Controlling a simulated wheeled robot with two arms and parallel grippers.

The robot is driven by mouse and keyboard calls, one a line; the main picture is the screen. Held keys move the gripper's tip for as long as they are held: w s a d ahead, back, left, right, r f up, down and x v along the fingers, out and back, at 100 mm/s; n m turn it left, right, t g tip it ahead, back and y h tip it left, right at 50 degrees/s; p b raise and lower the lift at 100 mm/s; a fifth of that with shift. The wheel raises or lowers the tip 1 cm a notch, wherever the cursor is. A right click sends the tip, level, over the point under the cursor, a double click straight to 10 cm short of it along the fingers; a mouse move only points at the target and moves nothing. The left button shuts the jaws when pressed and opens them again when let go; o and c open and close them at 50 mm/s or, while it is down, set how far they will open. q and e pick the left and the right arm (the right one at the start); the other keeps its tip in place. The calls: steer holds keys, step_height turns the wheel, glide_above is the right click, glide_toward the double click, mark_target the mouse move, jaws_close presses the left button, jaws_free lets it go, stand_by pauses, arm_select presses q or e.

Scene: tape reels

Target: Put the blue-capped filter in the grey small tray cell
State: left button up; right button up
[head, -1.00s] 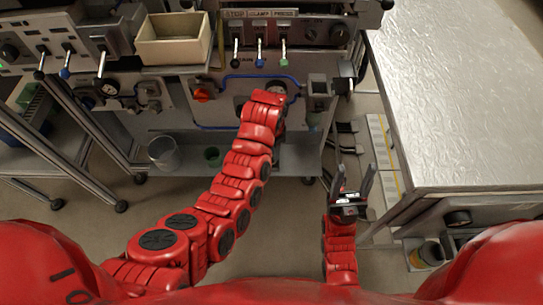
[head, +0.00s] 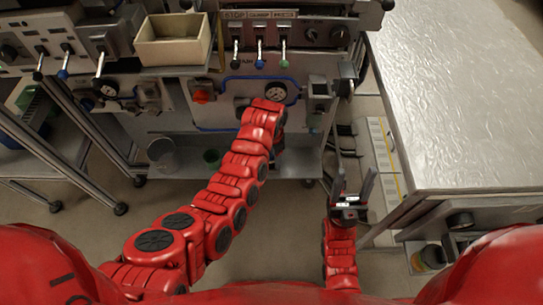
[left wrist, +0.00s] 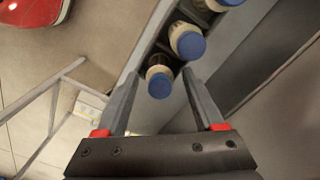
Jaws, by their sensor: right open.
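Several blue-capped filters stand in a row in a grey holder (left wrist: 150,38) in the left wrist view. The nearest blue-capped filter (left wrist: 160,82) lies between the tips of my left gripper (left wrist: 159,74), whose fingers are spread apart; I cannot tell whether they touch it. A second blue-capped filter (left wrist: 188,42) and a third one (left wrist: 228,2) are further up the row. In the head view my left gripper is hidden beyond the end of the red arm, by the machine. My right gripper (head: 354,178) is open and empty. I cannot identify the grey small tray cell.
The machine front carries levers (head: 260,58), a gauge (head: 275,91) and a cream bin (head: 173,40). A metal-topped table (head: 465,95) stands at the right, close to my right gripper. A glass container (head: 162,152) sits on the low shelf. Some floor in front is clear.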

arm_select(q)
step_height(320, 180, up, 8)
steer(key=shift+f+p, duration=0.1)
steer(key=shift+p, duration=0.4)
stand_by(0.5)
